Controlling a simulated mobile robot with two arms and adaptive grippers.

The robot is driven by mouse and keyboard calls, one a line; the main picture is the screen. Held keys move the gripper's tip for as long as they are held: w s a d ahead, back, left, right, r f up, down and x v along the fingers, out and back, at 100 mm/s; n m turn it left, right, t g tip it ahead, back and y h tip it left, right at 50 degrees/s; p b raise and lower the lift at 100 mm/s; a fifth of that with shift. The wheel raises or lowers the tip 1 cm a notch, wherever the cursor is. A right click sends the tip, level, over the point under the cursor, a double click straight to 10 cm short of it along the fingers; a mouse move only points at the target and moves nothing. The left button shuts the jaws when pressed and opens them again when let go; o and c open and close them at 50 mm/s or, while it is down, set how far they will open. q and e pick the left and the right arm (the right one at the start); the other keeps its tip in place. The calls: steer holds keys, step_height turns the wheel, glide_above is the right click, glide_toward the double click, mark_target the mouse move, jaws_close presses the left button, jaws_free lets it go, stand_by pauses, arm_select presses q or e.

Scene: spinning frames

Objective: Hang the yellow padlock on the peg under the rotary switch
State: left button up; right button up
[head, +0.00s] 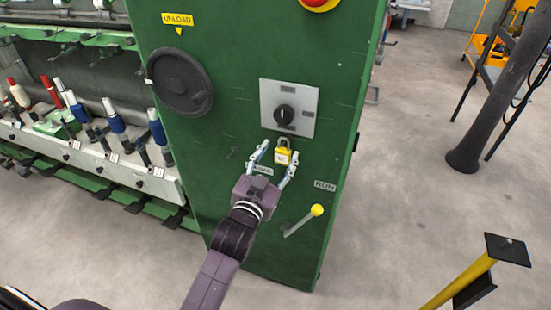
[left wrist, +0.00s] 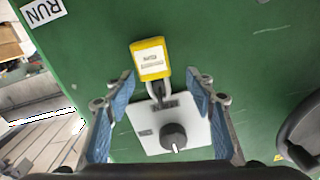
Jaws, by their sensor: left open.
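The yellow padlock (head: 283,157) has a white label and a grey shackle pointing up. It is at the lower edge of the grey plate (head: 304,97) that carries the black rotary switch (head: 285,115). In the left wrist view the padlock (left wrist: 149,58) has its shackle around or against a small dark peg (left wrist: 158,90) by the plate; it looks hung there, though the contact is small. My left gripper (head: 279,150) is open, with its blue-padded fingers on either side of the padlock, apart from it. My right gripper is out of view.
The green cabinet (head: 240,190) also carries a black handwheel (head: 181,82), a yellow-knobbed lever (head: 304,220) right of my left arm and a red button (head: 319,3). A spinning frame with bobbins (head: 112,115) stands left.

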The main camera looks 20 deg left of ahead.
arm_select(q)
steer(key=s, duration=1.2)
steer(key=shift+a, duration=0.2)
steer(key=s+d+f+g, duration=0.1)
steer(key=s+f+g, duration=0.15)
steer(key=f, duration=0.95)
steer(key=s+d+f+g, duration=0.1)
steer(key=s+f+g, duration=0.15)
steer(key=f, duration=1.05)
steer(key=s+d+f+g, duration=0.1)
steer(key=s+f+g, duration=0.15)
steer(key=f, duration=0.95)
steer(key=s+a+f+g, duration=0.2)
steer(key=s+f+g, duration=0.2)
steer(key=s+f, duration=0.95)
steer(key=s+a+f+g, duration=0.2)
steer(key=s+f, duration=0.4)
steer(key=s, duration=0.3)
steer(key=s+a+f+g, duration=0.3)
steer(key=s+f, duration=0.3)
steer(key=s, duration=0.4)
steer(key=shift+a+y, duration=0.3)
steer(key=shift+a, duration=0.4)
steer(key=shift+s+f+g, duration=0.1)
steer(key=shift+g, duration=0.15)
